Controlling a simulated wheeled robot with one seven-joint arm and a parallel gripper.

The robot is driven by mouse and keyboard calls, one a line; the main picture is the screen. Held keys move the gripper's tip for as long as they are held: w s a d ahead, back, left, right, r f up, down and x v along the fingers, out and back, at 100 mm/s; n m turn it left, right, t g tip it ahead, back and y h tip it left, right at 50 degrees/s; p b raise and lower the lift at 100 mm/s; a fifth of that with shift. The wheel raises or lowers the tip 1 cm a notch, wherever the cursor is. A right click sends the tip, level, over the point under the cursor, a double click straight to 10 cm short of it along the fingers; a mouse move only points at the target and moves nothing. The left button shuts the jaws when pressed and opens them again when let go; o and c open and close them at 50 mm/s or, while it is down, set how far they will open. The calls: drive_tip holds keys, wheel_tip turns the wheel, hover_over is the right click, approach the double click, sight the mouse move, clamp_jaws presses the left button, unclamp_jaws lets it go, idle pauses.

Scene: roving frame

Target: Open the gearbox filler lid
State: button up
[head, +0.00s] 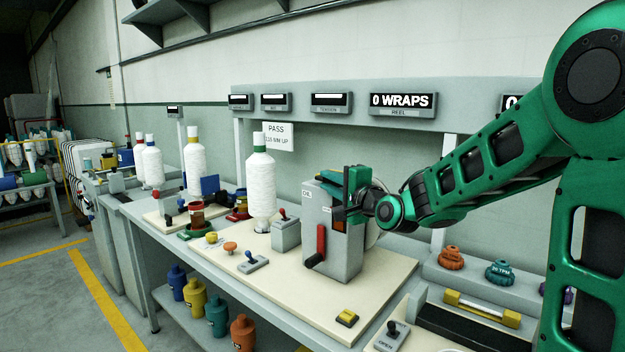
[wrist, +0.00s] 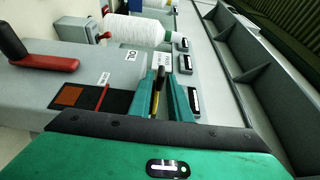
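The gearbox (head: 340,240) is a grey box on the bench with an OIL label (wrist: 103,79), a red lever (head: 320,242) and an orange window (wrist: 68,95). My gripper (head: 340,182) is at the top of this box in the head view. In the wrist view its two green fingers (wrist: 160,78) stand close together, with a narrow dark and yellow piece (wrist: 157,92) between them. I cannot tell whether they press on it or whether it belongs to the filler lid. The lid is not clearly visible, and my gripper hides part of the box top.
A small grey box with a red-tipped switch (head: 286,232) and a white yarn cone (head: 261,190) stand left of the gearbox. A yellow block (head: 347,318) lies in front. A wall rail with display panels (head: 403,104) runs behind. The front board (head: 290,305) has free room.

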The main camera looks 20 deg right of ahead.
sight(315, 185)
drive_tip(key=x, duration=0.7)
drive_tip(key=shift+w, duration=0.3)
